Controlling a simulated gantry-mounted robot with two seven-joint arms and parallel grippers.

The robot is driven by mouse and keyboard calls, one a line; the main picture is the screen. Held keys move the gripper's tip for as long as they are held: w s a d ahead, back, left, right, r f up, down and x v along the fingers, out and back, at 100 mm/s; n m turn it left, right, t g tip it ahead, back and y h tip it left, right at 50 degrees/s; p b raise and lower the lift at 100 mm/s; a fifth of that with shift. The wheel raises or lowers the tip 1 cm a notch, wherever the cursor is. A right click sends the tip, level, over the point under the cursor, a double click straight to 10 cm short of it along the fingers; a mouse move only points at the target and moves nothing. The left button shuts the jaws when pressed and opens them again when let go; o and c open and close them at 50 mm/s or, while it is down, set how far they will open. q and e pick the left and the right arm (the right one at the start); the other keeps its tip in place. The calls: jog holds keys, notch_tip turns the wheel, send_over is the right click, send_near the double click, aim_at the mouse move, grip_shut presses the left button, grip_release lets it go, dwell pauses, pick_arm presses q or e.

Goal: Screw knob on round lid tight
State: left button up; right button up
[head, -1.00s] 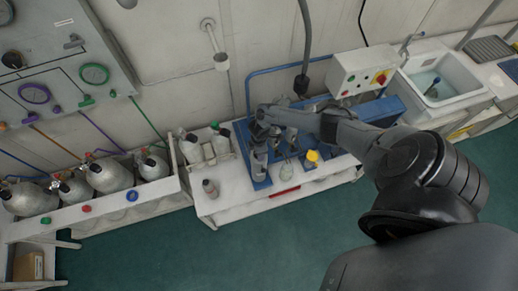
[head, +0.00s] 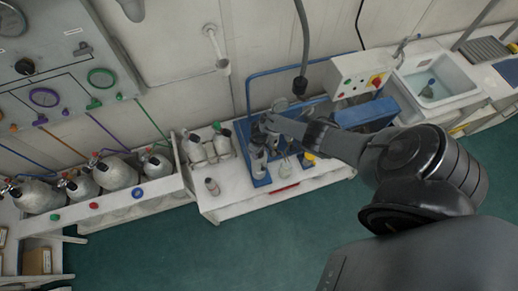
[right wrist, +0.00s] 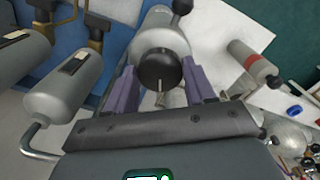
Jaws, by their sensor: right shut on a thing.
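A round black knob (right wrist: 160,70) sits on a light grey round lid (right wrist: 160,38) in the right wrist view. My right gripper (right wrist: 160,88) has its two purple fingers on either side of the knob and is shut on it. Whether the knob sits flush on the lid cannot be told. In the head view my right gripper (head: 264,128) is above a grey cylinder (head: 258,164) on the bench, and the knob is too small and covered to make out. My left gripper is not in view.
The white bench (head: 225,203) holds a blue base plate and a small grey bottle (head: 212,187) at its front left. Several grey cylinders stand in the rack at left. A control box (head: 358,77) and a sink (head: 440,85) are at right. The green floor is clear.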

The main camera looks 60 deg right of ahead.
jog(key=shift+r+m+p, duration=0.1)
jog(key=shift+m+p, duration=0.25)
jog(key=shift+m, duration=1.85)
jog(key=o, duration=1)
jog(key=shift+o, duration=0.2)
jog(key=shift+p, duration=0.3)
